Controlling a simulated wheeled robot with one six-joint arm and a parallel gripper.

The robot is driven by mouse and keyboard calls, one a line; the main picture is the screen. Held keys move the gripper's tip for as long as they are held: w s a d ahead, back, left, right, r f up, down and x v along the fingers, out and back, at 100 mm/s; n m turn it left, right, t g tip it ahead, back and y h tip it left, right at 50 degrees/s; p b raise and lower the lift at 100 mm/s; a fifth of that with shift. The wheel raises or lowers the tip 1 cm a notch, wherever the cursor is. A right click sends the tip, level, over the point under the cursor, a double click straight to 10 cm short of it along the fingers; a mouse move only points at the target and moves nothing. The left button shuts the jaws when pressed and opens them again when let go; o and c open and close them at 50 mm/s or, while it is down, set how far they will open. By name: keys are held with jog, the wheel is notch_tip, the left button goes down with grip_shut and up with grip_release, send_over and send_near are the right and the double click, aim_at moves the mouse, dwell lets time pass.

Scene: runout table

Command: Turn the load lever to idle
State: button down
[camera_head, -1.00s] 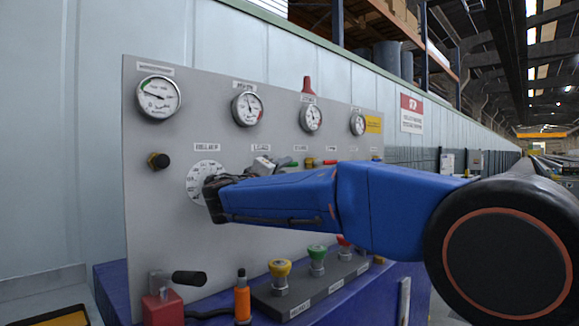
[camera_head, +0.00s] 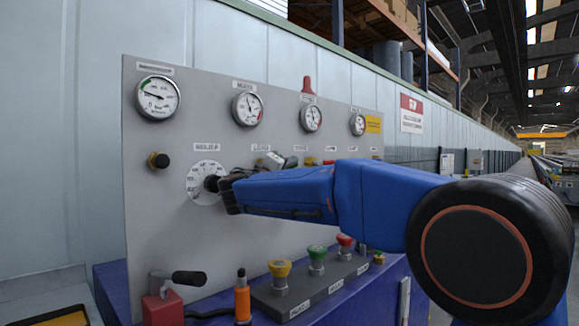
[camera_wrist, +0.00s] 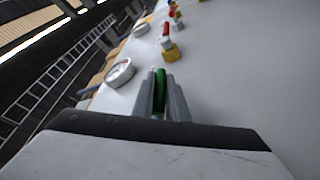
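The load lever's green handle (camera_wrist: 160,92) lies between the two fingers of my gripper (camera_wrist: 163,100) in the wrist view. A finger is close on each side of it; I cannot tell whether they press on it or stand slightly apart. In the head view my gripper (camera_head: 271,161) is partly hidden behind my wrist, just below the second label (camera_head: 262,147) in the row. The lever's base and the idle mark cannot be made out.
Another lever with a red handle and yellow base (camera_wrist: 170,48) lies just beyond. A dial with a black knob (camera_head: 205,184) is left of my gripper. Gauges (camera_head: 247,109) line the panel top. Coloured push buttons (camera_head: 279,271) stand below my arm.

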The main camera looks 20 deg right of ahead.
jog(key=shift+f, duration=0.1)
jog(key=s+a+f+m+g+y, duration=0.3)
jog(key=a+f+g+y, duration=0.3)
jog(key=g+y, duration=0.4)
jog(key=shift+s+a+f+m+g+y, duration=0.3)
jog(key=shift+f+y, duration=0.35)
jog(key=shift+y, duration=1.25)
jog(key=shift+s, duration=0.1)
jog(key=c, duration=1.7)
grip_release()
jog(key=shift+c, duration=0.2)
jog(key=v, duration=1.2)
